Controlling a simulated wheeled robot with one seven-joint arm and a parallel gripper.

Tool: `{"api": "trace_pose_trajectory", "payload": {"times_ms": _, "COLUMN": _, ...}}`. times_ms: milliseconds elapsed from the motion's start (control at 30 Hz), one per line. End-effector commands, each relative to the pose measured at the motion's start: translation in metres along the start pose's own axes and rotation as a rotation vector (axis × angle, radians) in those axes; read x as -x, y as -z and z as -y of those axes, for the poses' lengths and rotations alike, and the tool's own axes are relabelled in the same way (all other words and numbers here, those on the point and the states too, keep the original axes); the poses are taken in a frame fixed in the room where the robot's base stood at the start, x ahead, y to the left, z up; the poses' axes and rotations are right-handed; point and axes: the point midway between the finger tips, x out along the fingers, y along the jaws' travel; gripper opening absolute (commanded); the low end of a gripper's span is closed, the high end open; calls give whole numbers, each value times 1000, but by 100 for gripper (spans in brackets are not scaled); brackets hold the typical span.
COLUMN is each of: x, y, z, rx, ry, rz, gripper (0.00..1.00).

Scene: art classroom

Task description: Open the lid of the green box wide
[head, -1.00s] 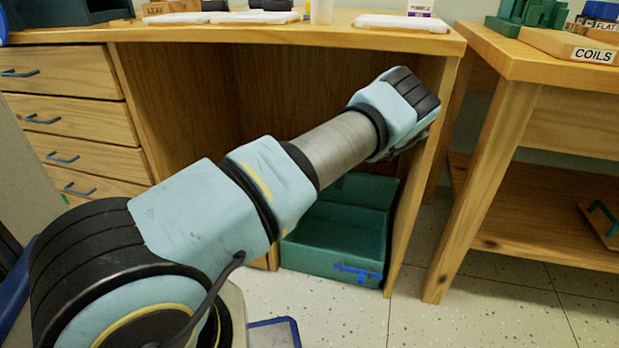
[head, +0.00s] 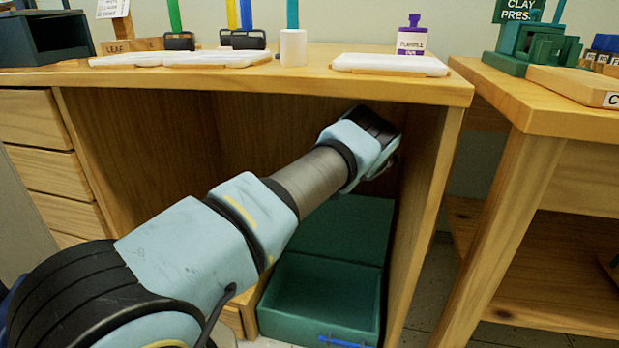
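The green box (head: 295,328) stands on the floor under the desk, against the desk's right side panel. Its top is open and I see into its empty-looking inside. Its lid (head: 345,228) stands raised at the back, beyond the box's rear edge; my arm covers part of it. A blue latch (head: 342,342) shows on the box's front at the bottom edge of the picture. My gripper (head: 388,164) is above the box near the right panel, apart from the lid as far as I can see. My wrist hides its fingers, so open or shut cannot be told.
The wooden desk top (head: 310,78) overhangs the space, with a drawer stack (head: 40,160) at left and the side panel (head: 425,200) close at right. A second wooden table (head: 540,100) stands further right. White trays (head: 390,64) and a purple-capped bottle (head: 411,38) are on the desk.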

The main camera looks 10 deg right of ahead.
Motion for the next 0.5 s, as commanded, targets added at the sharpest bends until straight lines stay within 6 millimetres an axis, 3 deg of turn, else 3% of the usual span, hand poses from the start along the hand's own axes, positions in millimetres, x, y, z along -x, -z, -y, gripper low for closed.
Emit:
{"api": "trace_pose_trajectory", "payload": {"times_ms": 467, "x": -4, "y": 2, "z": 0, "rx": -2, "ry": -5, "rz": 0, "gripper": 0}}
{"api": "trace_pose_trajectory", "payload": {"times_ms": 500, "x": -4, "y": 2, "z": 0, "rx": -2, "ry": -5, "rz": 0, "gripper": 17}}
